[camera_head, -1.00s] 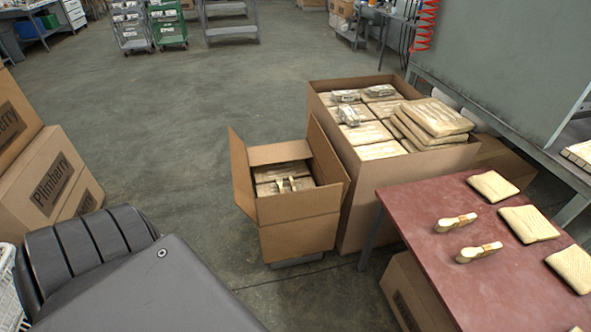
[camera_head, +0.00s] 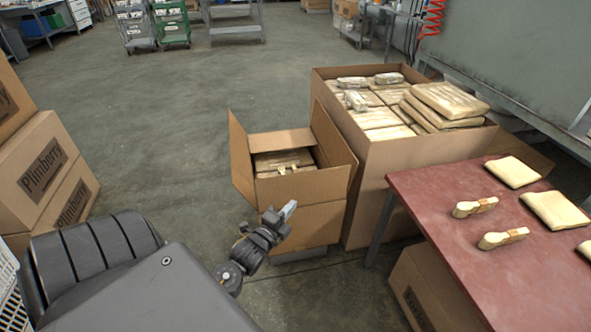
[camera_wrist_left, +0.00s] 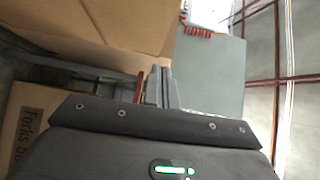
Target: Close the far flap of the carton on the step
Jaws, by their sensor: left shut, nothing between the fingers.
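The open carton (camera_head: 300,222) stands on a low grey step (camera_head: 299,255) in the middle of the head view. Its left flap (camera_head: 240,160) and right flap (camera_head: 335,150) stand up and lean outward. A cardboard panel at its far side (camera_head: 280,142) is upright; I cannot tell how much of it is flap. Wrapped packs and pale wooden pieces (camera_head: 285,160) show inside. My left gripper (camera_head: 289,210) is shut and empty, in front of the carton's near side in the picture. Its closed fingers also show in the left wrist view (camera_wrist_left: 160,88). My right gripper is out of view.
A large box of wrapped packs (camera_head: 400,165) stands close at the carton's right. A red-topped table (camera_head: 450,225) with spoon bundles is at the right. Printed cartons (camera_head: 45,180) are stacked at the left. The floor beyond the carton is clear.

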